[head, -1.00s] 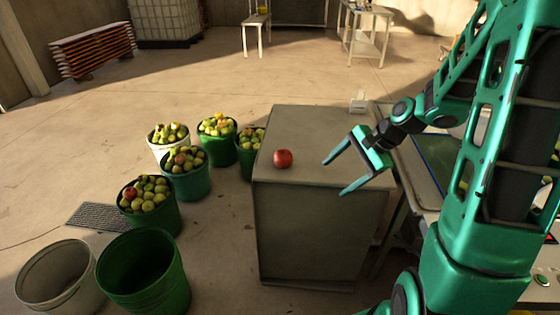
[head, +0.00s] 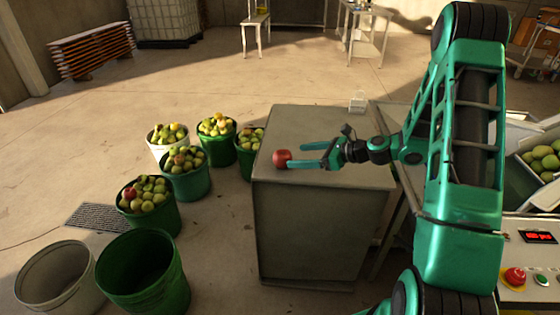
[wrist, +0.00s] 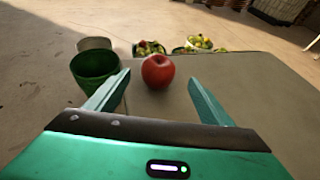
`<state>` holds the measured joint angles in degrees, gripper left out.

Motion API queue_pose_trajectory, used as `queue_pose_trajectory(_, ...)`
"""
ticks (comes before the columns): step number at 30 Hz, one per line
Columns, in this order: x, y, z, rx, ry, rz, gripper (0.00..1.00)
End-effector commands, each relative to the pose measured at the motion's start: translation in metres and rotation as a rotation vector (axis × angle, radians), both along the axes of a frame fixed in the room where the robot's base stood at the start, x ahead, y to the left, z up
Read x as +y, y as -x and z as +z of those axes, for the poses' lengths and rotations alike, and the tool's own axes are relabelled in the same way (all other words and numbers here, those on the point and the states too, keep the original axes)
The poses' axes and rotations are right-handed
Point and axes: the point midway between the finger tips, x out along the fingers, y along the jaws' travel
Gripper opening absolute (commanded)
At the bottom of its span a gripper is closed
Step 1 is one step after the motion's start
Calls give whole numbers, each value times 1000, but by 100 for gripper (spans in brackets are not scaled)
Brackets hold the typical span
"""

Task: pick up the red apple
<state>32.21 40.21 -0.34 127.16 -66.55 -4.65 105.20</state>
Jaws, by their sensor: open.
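The red apple (head: 282,159) sits on the top of a grey cabinet (head: 322,222), near its left edge. It also shows in the wrist view (wrist: 157,71), ahead of the fingers and roughly midway between their lines. My gripper (head: 302,154) is open and low over the cabinet top, to the right of the apple and pointing at it. In the head view the fingertips reach close to the apple's right side; I cannot tell whether they touch it. In the wrist view the gap between the fingers (wrist: 158,84) holds nothing gripped.
Several buckets of apples and pears, such as a green one (head: 187,180), stand on the floor left of the cabinet. An empty green bucket (head: 145,272) and an empty pale bucket (head: 58,277) stand front left. A small clear box (head: 357,101) sits at the cabinet's back right.

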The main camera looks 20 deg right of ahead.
Motion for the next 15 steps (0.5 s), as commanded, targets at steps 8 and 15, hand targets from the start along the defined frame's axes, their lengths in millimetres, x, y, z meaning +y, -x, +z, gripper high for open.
queue_pose_trajectory(8, 14, -12, -9, 1, 2, 3, 75)
queue_pose_trajectory(15, 37, -32, -23, -1, 3, 4, 75)
